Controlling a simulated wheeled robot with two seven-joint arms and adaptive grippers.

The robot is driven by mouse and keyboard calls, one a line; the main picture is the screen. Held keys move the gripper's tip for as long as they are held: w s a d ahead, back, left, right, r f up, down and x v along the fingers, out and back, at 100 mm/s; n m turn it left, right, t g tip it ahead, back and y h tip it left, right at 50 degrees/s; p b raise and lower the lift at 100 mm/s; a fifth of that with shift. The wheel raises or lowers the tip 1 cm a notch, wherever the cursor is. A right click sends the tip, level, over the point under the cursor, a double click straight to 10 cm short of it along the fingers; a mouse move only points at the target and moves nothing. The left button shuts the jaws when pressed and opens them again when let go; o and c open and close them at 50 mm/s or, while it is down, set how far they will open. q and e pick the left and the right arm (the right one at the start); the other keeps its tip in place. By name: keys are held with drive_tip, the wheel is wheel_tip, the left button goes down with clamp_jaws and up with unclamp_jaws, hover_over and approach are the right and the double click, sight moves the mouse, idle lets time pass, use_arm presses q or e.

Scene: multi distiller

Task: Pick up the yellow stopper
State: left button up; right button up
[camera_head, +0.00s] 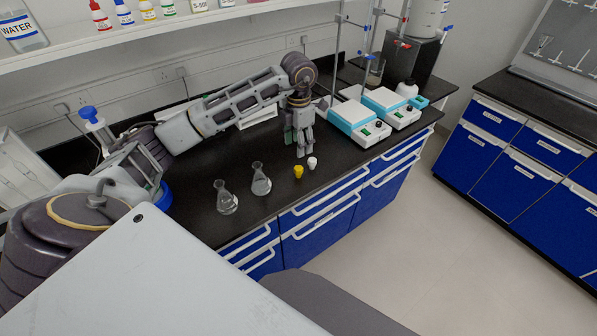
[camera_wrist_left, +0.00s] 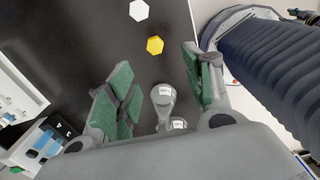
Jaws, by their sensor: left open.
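The yellow stopper (camera_head: 298,172) stands on the black bench top, just left of a white stopper (camera_head: 312,162). My left gripper (camera_head: 300,150) is open and points down, a little behind the yellow stopper and apart from it. In the left wrist view the yellow stopper (camera_wrist_left: 155,45) lies ahead of the gap between the open fingers (camera_wrist_left: 155,95), with nothing between them. The white stopper (camera_wrist_left: 139,10) is farther up in that view.
Two glass flasks (camera_head: 226,198) (camera_head: 260,180) stand left of the stoppers. Two blue-and-white hotplates (camera_head: 360,121) (camera_head: 392,107) stand to the right. A shelf (camera_head: 150,28) with bottles runs above the bench. The bench front edge is close to the stoppers.

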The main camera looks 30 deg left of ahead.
use_arm(q)
drive_tip(key=shift+f, duration=0.1)
hover_over(299, 169)
drive_tip(key=f, duration=0.7)
drive_tip(key=shift+s+p, duration=0.2)
drive_tip(key=shift+p, duration=0.15)
drive_tip(key=shift+f, duration=0.75)
use_arm(e)
drive_tip(key=shift+s+a+r, duration=0.1)
drive_tip(key=shift+a+r, duration=0.1)
drive_tip(key=shift+a, duration=0.25)
drive_tip(key=shift+s+a+r, duration=0.1)
drive_tip(key=shift+a+r, duration=0.1)
drive_tip(key=shift+a, duration=0.2)
drive_tip(key=shift+d, duration=0.1)
